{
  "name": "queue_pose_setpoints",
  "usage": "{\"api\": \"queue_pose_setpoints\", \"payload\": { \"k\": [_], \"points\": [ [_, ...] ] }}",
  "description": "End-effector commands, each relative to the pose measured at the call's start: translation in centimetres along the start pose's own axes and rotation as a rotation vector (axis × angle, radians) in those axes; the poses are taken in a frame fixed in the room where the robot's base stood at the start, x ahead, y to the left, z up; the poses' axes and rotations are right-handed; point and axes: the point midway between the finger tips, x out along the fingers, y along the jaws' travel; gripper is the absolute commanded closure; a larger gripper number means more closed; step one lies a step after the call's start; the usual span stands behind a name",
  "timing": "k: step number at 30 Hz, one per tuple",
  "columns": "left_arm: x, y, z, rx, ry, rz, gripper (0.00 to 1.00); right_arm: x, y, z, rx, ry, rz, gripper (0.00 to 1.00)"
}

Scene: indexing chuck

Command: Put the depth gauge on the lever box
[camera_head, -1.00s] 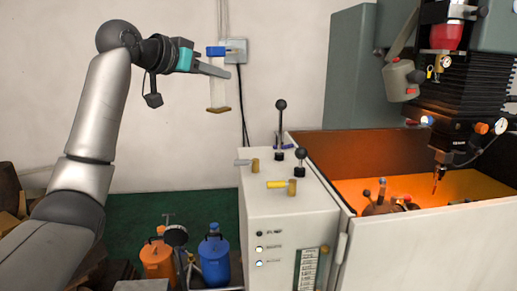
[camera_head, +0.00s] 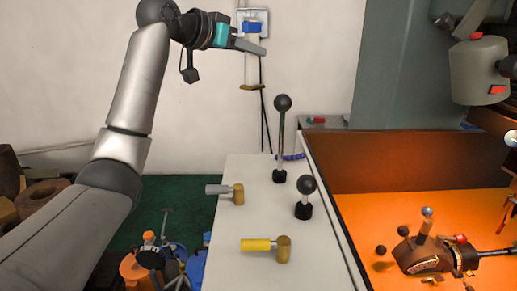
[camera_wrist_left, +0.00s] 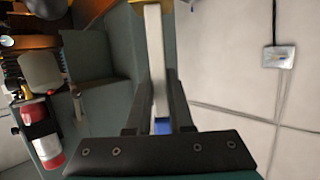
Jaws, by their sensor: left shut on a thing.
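The depth gauge (camera_head: 252,68) is a pale upright bar with a blue piece at its top and a brass foot at its bottom. My left gripper (camera_head: 250,46) is shut on it near the upper end and holds it in the air. In the left wrist view the pale bar (camera_wrist_left: 155,55) runs between the fingers, with some blue near their base. The lever box (camera_head: 247,173) has a white top with two black-knobbed levers. In the head view the gauge appears above the box's far edge; its exact distance from the top is unclear. My right gripper is out of view.
A grey-handled brass piece (camera_head: 226,191) and a yellow-handled one (camera_head: 262,245) are on the box top. The tall lever (camera_head: 281,130) and short lever (camera_head: 305,190) rise from its right half. The orange machine tray (camera_head: 370,215) lies to the right. Orange and blue cans stand lower left.

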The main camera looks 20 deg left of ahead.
Motion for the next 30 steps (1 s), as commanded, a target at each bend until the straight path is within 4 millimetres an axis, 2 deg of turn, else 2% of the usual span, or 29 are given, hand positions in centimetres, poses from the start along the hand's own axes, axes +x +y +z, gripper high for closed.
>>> {"api": "queue_pose_setpoints", "payload": {
  "k": [8, 18, 21, 30],
  "points": [
    [1.6, 0.0, 5.4, -0.001, -0.003, 0.000, 1.00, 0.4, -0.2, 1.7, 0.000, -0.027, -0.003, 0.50],
    [3.8, 0.1, 12.4, -0.003, -0.002, 0.001, 1.00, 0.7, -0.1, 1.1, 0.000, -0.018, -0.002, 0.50],
    [4.2, 0.0, 13.8, -0.002, -0.001, 0.000, 1.00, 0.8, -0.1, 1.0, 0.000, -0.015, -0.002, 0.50],
    [4.9, 0.0, 16.1, -0.002, -0.001, 0.000, 1.00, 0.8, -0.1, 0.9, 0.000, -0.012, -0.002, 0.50]
  ]
}}
